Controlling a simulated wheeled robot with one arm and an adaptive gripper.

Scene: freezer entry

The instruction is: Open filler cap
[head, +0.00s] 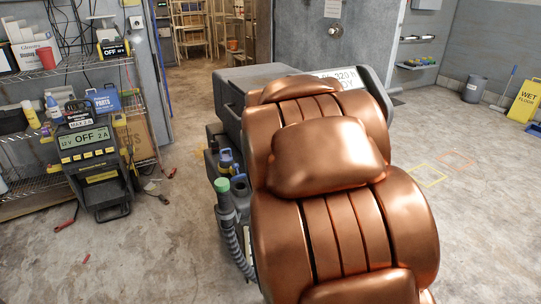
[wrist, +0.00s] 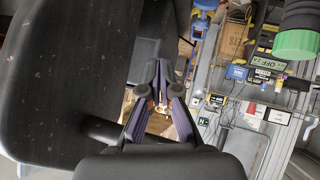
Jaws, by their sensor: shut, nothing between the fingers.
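A dark grey machine (head: 232,88) stands behind my copper arm, which hides much of it. At its left side a ribbed grey hose ends upward in a green cap (head: 222,185). I cannot tell which is the filler cap; both look closed. In the wrist view a green cap (wrist: 296,44) is at the top right, and a blue part (wrist: 203,8) is at the top. My gripper (wrist: 159,85) has purple fingers drawn together, empty and apart from both caps. It is not clearly visible in the head view.
A dark body (wrist: 65,80) fills the wrist view's left. A wire shelf (head: 75,70) with boxes and a charger (head: 92,155) reading OFF stand at the left. Tools lie on the floor nearby. A yellow wet-floor sign (head: 526,100) is far right. Floor right of my arm is mostly clear.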

